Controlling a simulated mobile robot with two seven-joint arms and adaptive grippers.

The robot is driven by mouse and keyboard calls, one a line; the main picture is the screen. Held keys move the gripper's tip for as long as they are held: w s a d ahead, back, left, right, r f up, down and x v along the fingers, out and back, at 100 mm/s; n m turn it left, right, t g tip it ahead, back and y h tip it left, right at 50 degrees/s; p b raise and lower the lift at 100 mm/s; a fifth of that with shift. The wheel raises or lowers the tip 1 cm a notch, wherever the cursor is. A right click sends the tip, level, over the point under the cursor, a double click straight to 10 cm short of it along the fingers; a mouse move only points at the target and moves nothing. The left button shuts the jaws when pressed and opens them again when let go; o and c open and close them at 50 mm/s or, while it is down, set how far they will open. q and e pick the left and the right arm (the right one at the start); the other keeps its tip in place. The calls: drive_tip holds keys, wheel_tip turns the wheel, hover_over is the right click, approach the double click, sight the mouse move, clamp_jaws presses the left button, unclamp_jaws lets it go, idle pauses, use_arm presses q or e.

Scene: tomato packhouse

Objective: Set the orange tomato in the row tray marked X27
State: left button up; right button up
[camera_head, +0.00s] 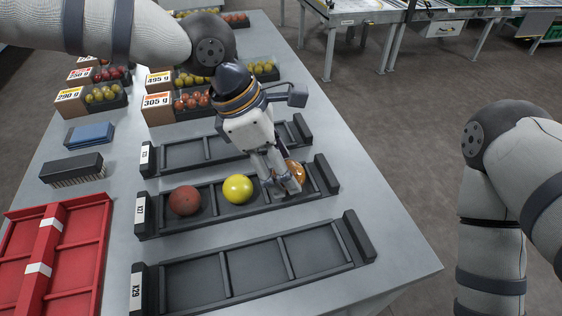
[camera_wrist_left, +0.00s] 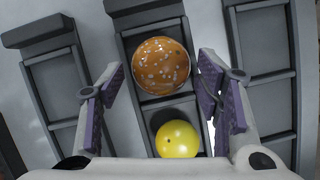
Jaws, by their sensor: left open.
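The orange tomato (camera_head: 298,170), speckled pale, sits at the right-hand compartment of the middle row tray (camera_head: 219,215), whose label reads X27. In the wrist view the orange tomato (camera_wrist_left: 160,66) shows whole between the purple finger pads. My left gripper (camera_head: 287,185) is open, its fingers pointing down around the tomato with gaps on both sides. The fingers partly hide it in the head view. The same tray holds a red tomato (camera_head: 185,200) at left and a yellow tomato (camera_head: 238,189) in the middle. My right gripper is out of view.
An empty row tray marked X29 (camera_head: 245,292) lies in front, and another row tray (camera_head: 178,172) behind. A red divided tray (camera_head: 75,232), a dark brush (camera_head: 72,169) and a blue block (camera_head: 90,135) lie at left. Weight-labelled tomato boxes (camera_head: 157,108) stand at the back.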

use_arm(q)
drive_tip(key=shift+r+p, duration=0.5)
drive_tip(key=shift+r, duration=1.35)
drive_tip(key=shift+f, duration=0.1)
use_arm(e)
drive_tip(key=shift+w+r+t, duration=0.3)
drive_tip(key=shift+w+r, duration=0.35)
use_arm(q)
drive_tip(key=shift+o, duration=0.6)
drive_tip(key=o, duration=0.4)
drive_tip(key=shift+o, duration=0.2)
drive_tip(key=c, duration=0.3)
